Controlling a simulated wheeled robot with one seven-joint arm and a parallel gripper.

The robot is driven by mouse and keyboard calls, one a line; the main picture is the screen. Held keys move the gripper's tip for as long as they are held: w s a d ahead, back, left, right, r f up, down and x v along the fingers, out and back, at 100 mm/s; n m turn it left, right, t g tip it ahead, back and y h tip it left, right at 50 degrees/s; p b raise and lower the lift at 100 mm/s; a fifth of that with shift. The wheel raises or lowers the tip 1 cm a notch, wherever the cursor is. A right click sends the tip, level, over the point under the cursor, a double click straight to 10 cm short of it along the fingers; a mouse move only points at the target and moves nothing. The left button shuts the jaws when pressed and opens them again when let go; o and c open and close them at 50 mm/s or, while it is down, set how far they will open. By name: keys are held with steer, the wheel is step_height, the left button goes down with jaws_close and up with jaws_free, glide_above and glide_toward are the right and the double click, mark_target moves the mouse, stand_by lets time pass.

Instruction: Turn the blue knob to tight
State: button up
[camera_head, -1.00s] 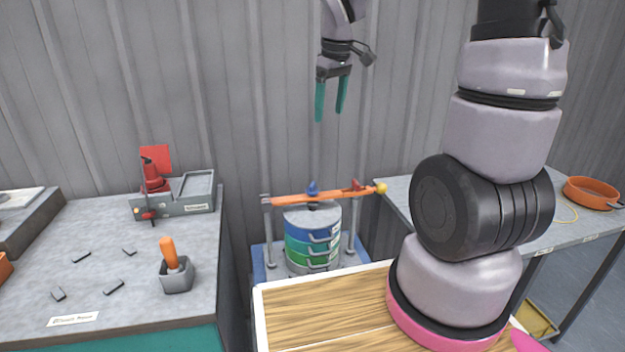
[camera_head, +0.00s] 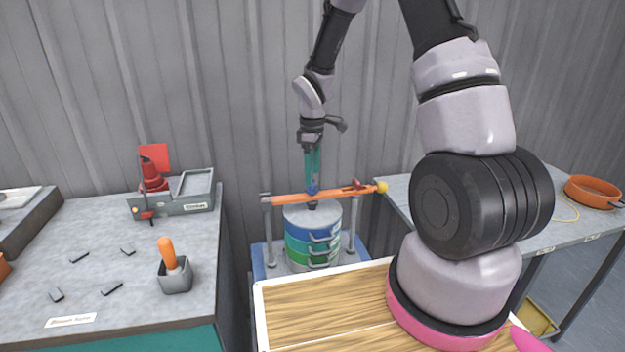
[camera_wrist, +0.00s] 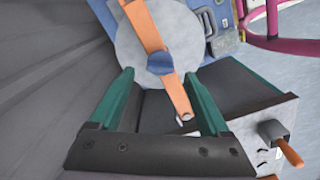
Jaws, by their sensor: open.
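The blue knob (camera_head: 312,190) sits on the orange bar (camera_head: 285,198) that spans above a round stack of blue and green sieves (camera_head: 297,250). My gripper (camera_head: 313,175) points down with its green fingers at the knob, partly hiding it. In the wrist view the knob (camera_wrist: 160,63) lies ahead of and between the two open fingertips (camera_wrist: 157,82), with a gap on both sides. I cannot tell whether the fingertips are level with the knob. The jaws hold nothing.
A yellow ball (camera_head: 382,187) and a red part (camera_head: 358,184) are at the bar's right end. Two metal posts flank the stack. A grey bench (camera_head: 120,290) is at left, with an orange-handled tool (camera_head: 170,255) in a holder. An orange pan (camera_head: 592,190) is on the right table.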

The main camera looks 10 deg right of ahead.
mark_target(312, 188)
steer(key=shift+f, duration=1.55)
